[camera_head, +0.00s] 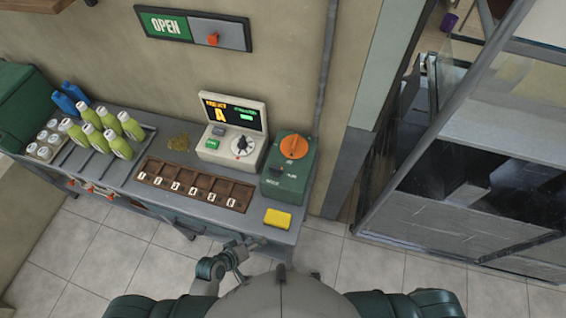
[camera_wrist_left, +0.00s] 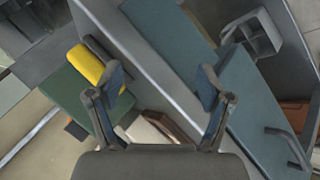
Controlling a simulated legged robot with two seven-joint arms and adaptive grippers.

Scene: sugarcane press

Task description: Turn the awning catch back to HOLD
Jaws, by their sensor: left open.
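A green control box (camera_head: 290,165) stands at the right end of the counter. It has a round orange knob (camera_head: 294,146) on top and a dark switch (camera_head: 277,172) with small labels on its front. I cannot read the labels or tell for sure which part is the awning catch. The box also shows in the left wrist view (camera_wrist_left: 75,95), partly behind a finger. My left gripper (camera_head: 243,252) is open and empty at the counter's front edge, below and left of the box. It also shows in the left wrist view (camera_wrist_left: 153,78). My right gripper is not in view.
A yellow block (camera_head: 278,218) lies in front of the box. A screen console (camera_head: 231,130) and a wooden number tray (camera_head: 192,186) stand left of it, with green bottles (camera_head: 110,120) farther left. An OPEN sign (camera_head: 165,26) with an orange slider hangs above. A glass frame (camera_head: 440,130) stands right.

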